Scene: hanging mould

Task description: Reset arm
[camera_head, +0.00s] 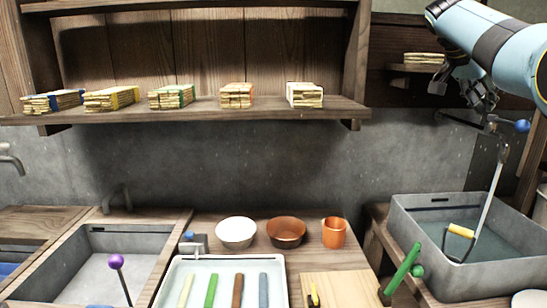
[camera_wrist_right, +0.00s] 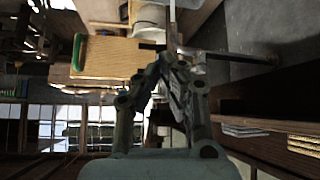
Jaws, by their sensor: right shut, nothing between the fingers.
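My right gripper (camera_head: 480,97) hangs at the upper right of the head view, below my blue and black forearm. It is shut and empty, near a wall hook with a blue ball (camera_head: 522,126). In the right wrist view its fingers (camera_wrist_right: 172,58) come together with nothing seen between them. A long metal rod (camera_head: 491,186) hangs below the hook and reaches down into the grey basin (camera_head: 420,241). A yellow-handled tool (camera_head: 460,231) is at the basin. My left gripper is not in view.
A wooden shelf (camera_head: 200,109) holds several bundles of slats. Below stand a white bowl (camera_head: 236,233), a brown bowl (camera_head: 286,232) and an orange cup (camera_head: 334,233). A white tray (camera_head: 168,290) holds coloured bars. A green handle (camera_head: 403,268) stands left of the basin.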

